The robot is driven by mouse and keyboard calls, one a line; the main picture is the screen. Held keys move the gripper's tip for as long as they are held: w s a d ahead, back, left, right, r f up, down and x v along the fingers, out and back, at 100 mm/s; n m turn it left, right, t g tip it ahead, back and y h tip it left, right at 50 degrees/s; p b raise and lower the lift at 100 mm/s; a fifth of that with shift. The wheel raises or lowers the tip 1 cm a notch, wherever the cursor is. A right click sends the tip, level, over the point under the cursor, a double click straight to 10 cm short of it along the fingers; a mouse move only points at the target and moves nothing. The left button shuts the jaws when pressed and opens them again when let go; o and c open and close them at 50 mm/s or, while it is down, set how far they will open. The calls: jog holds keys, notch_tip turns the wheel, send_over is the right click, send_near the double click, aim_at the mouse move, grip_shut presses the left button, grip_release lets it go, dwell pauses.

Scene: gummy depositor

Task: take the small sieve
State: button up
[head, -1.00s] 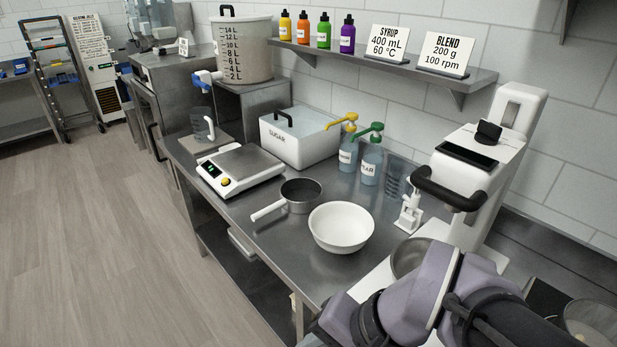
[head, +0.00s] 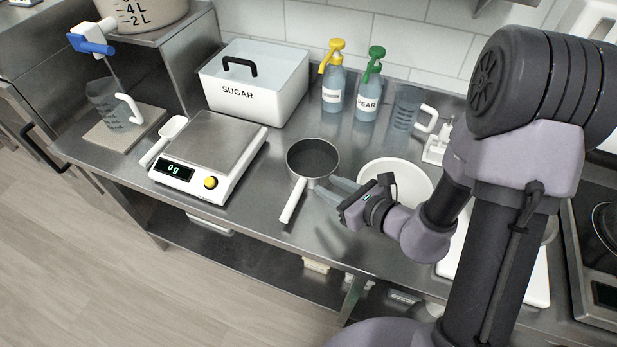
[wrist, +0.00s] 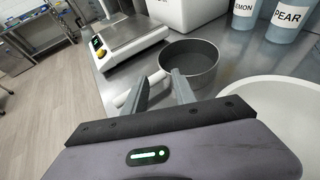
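The small sieve (head: 312,157) is a round, dark grey pan-like vessel with a metal rim and a white handle (head: 292,204) pointing toward the front edge. It sits on the steel counter, right of the scale. It also shows in the wrist view (wrist: 190,64), just beyond my fingers. Its mesh cannot be made out. My gripper (head: 331,188) is open and empty, right of the handle and close to the sieve's near side. In the wrist view the fingers of my gripper (wrist: 160,78) are apart, and the left finger partly covers the handle. I cannot tell whether they touch.
A white bowl (head: 397,172) stands right of the sieve, partly behind my arm. A scale (head: 208,155) is at the left, with a white sugar bin (head: 254,82) behind it. The yellow-pump bottle (head: 333,88) and green-pump bottle (head: 369,95) stand behind. Bare counter lies in front.

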aim_at(296, 174)
jog(key=b+x, duration=0.1)
jog(key=x, duration=0.7)
jog(key=shift+a+f, duration=0.15)
jog(key=shift+a, duration=0.1)
jog(key=b+x, duration=0.1)
jog(key=x, duration=0.1)
jog(key=f+b+x, duration=0.1)
jog(key=x, duration=0.1)
jog(key=shift+a+f, duration=0.1)
jog(key=shift+a, duration=0.05)
jog(key=shift+w+a, duration=0.15)
jog(key=shift+w, duration=0.1)
grip_shut()
jog(key=shift+s+f, duration=0.1)
